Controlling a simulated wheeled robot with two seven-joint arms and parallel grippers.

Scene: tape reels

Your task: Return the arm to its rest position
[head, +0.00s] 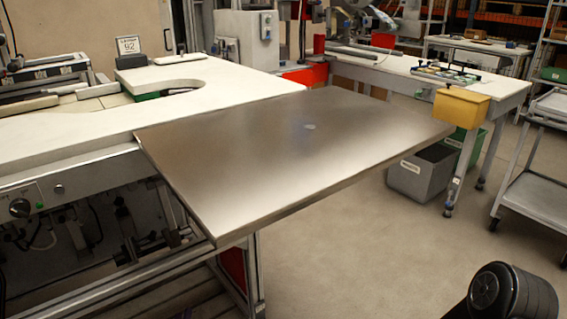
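Neither of my grippers can be made out in the head view. A black rounded part at the bottom right corner looks like a link of my own arm; no fingers show on it. The steel tabletop (270,165) in the middle is bare except for a small pale spot near its centre. No tape reel can be made out on it.
A white workbench (70,135) with a curved cutout adjoins the steel tabletop on the left. A yellow box (460,108) hangs at the right bench, above a grey bin (422,172). A grey cart (540,195) stands at right. The floor (370,255) in front is clear.

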